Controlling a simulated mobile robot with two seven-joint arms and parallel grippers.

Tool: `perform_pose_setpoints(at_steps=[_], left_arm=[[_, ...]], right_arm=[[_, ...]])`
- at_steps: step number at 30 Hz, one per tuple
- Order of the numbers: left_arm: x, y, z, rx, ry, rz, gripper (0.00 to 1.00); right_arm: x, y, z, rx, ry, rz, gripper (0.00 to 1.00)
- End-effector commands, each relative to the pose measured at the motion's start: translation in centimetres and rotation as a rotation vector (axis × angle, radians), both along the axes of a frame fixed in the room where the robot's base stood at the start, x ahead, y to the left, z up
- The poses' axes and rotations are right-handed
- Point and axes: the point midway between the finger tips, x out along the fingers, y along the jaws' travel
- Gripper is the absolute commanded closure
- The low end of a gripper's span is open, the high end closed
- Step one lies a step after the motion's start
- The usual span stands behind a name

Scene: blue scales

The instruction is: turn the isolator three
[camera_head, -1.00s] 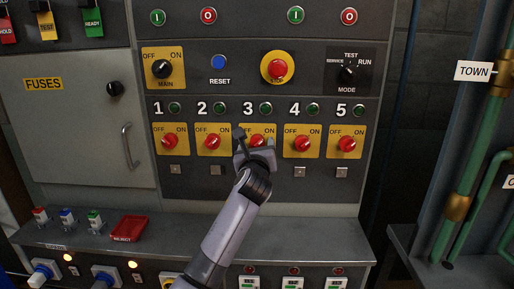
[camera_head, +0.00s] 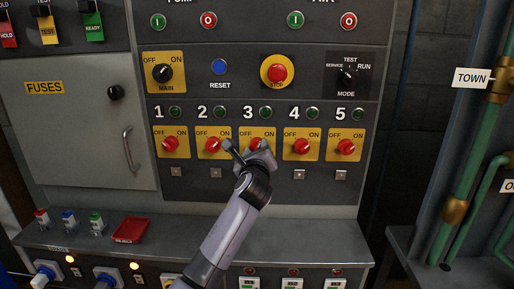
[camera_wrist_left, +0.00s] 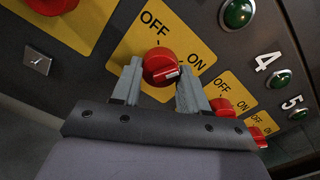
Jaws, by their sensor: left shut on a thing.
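Isolator three is a red rotary knob (camera_head: 257,143) on a yellow OFF/ON plate (camera_head: 270,132), under the number 3 on the dark panel. My left gripper (camera_head: 247,148) is at it, its fingers on either side, covering much of the knob and plate in the head view. In the left wrist view, the red knob (camera_wrist_left: 161,67) sits between the two grey fingers (camera_wrist_left: 158,84), which are shut on it. Its white mark shows on the side towards ON. My right gripper is not in view.
Similar red knobs stand close by: isolator two (camera_head: 212,145) to the left and isolator four (camera_head: 302,146) to the right. A red emergency stop button (camera_head: 277,73) is above. A grey ledge (camera_head: 300,235) with a red tray (camera_head: 130,230) runs below the panel.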

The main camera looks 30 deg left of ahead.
Motion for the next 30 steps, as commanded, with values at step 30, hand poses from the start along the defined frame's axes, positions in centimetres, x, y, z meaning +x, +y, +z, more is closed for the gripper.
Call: perform_pose_setpoints(at_steps=[30], left_arm=[[0.05,-0.12,-0.05,-0.817,-0.498,0.001,0.87]], right_arm=[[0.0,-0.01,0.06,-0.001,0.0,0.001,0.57]])
